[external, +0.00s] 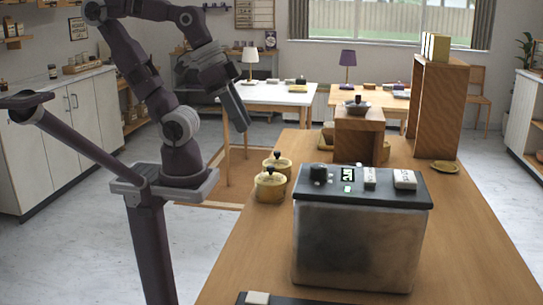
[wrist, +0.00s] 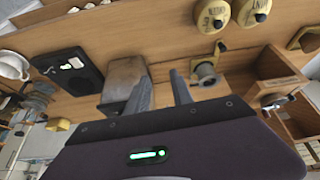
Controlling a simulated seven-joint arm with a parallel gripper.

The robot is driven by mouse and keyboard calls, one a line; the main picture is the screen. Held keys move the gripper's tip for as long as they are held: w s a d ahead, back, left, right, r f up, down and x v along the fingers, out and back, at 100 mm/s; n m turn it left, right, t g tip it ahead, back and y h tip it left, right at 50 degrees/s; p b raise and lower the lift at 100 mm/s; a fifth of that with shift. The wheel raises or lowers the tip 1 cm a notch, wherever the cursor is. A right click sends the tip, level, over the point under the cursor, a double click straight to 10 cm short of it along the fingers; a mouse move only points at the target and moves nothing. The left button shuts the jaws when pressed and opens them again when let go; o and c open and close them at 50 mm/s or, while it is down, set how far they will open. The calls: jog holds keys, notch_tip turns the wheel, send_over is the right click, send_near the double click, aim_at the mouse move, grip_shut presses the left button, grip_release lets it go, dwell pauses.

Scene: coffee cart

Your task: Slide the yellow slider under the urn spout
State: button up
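My gripper (external: 238,118) hangs in the air to the left of the wooden counter, clear of everything on it. In the wrist view its two fingers (wrist: 160,85) stand apart with nothing between them. I cannot surely pick out the yellow slider; a small yellow block (wrist: 58,124) shows at the lower left of the wrist view, and a yellow dish (external: 445,166) lies at the counter's right. The urn spout is not clear either. A grey cylinder (wrist: 206,74) with a small fitting stands just right of the fingers in the wrist view.
A large metal machine (external: 358,245) with a black control top fills the counter's front. Two lidded yellow canisters (external: 270,187) stand at the left edge. A wooden stand (external: 360,132) and a tall wooden cabinet (external: 437,105) stand behind. The counter's right front is clear.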

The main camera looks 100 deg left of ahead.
jog(key=shift+o, duration=0.9)
jog(key=w+a+f+n+g, duration=0.2)
jog(key=w+a+n, duration=0.1)
jog(key=w+a, duration=0.3)
jog(key=w, duration=0.2)
jog(key=shift+w+a+f+y, duration=0.15)
jog(key=shift+w+a+y, duration=0.15)
jog(key=shift+w, duration=0.1)
jog(key=w+a+f+n+g, duration=0.1)
jog(key=w+a+f, duration=0.1)
jog(key=a+f, duration=0.2)
jog(key=w+a+f+n+g, duration=0.1)
jog(key=w+a+f+n, duration=0.1)
jog(key=a+f, duration=0.3)
jog(key=w+a+f+n+g, duration=0.1)
jog(key=w+a+f+n, duration=0.1)
jog(key=a+f, duration=0.2)
jog(key=shift+a+f+h, duration=0.15)
jog(key=shift+a+h, duration=0.05)
jog(key=shift+a, duration=0.5)
jog(key=shift+a+f+h, duration=0.15)
jog(key=shift+a+h, duration=0.05)
jog(key=shift+a, duration=0.45)
notch_tip(320, 180, down, 7)
grip_shut()
jog(key=shift+r, duration=0.1)
